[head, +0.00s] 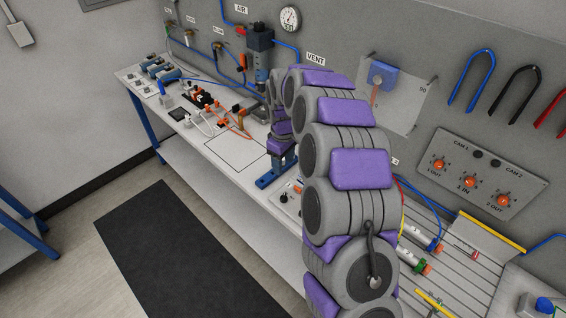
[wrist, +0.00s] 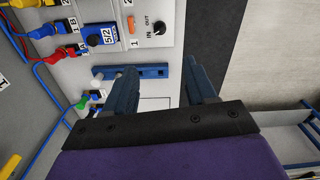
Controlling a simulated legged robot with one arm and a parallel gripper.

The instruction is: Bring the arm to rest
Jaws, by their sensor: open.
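My arm (head: 345,170), grey with purple pads, rises in the front of the head view and arches over the bench, its far end pointing down. My gripper (wrist: 163,84) shows in the wrist view with its two dark blue fingers spread apart and nothing between them. In the head view the gripper (head: 283,160) is partly hidden behind my own arm, low over the bench. A blue bar (wrist: 150,71) lies on the bench just beyond the fingers; I cannot tell whether they touch it.
The bench (head: 232,150) runs along a grey wall panel, with wired valves, blue tubes and a press-like cylinder (head: 261,52). Hooks and a knob panel (head: 487,175) are at right. A slotted plate with cylinders lies right of my arm. A dark mat (head: 185,255) covers clear floor at left.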

